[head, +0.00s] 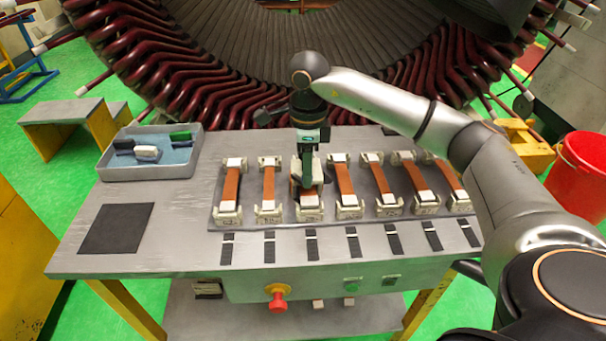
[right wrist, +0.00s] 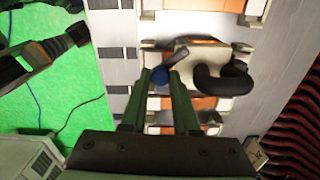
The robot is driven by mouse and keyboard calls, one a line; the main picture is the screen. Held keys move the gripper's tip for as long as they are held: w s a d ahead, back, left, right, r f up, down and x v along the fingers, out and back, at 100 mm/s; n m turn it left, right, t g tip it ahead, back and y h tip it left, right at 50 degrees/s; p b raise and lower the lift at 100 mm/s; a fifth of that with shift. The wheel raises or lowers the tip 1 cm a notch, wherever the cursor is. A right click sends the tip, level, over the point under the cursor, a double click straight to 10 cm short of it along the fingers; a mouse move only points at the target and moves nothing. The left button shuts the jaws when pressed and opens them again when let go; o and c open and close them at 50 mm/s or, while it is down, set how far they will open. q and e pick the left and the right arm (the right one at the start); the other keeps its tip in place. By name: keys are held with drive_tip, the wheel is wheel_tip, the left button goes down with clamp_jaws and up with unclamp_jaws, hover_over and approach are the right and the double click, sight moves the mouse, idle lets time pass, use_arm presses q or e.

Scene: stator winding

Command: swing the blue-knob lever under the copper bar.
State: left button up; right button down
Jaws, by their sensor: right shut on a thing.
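Several copper bars lie in a row on the worktable, each seated between light end blocks. My right gripper (head: 308,182) reaches down over the third copper bar (head: 317,172) from the left and hides much of it. In the right wrist view, its green fingers (right wrist: 159,82) are shut on the blue knob (right wrist: 158,75) of a lever. The lever's dark arm (right wrist: 174,53) runs up from the knob beside a pale block (right wrist: 205,56). The copper bar (right wrist: 207,103) shows in part behind the fingers. My left gripper is not in view.
A grey tray (head: 108,160) with a few small parts stands at the table's left. A dark mat (head: 116,228) lies in front of it. The large stator (head: 160,75) rises behind the table, and a red bucket (head: 580,175) stands at the right.

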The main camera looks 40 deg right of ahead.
drive_tip(key=shift+w+d+n, duration=0.15)
drive_tip(key=shift+d+n, duration=0.1)
drive_tip(key=shift+n, duration=0.6)
drive_tip(key=shift+w+d+n, duration=0.1)
drive_tip(key=shift+d+n, duration=0.2)
drive_tip(key=shift+n, duration=0.6)
drive_tip(key=shift+w+d+n, duration=0.15)
drive_tip(key=shift+d+n, duration=0.1)
drive_tip(key=shift+n, duration=0.6)
drive_tip(key=c, duration=0.7)
unclamp_jaws()
drive_tip(key=shift+o, duration=0.2)
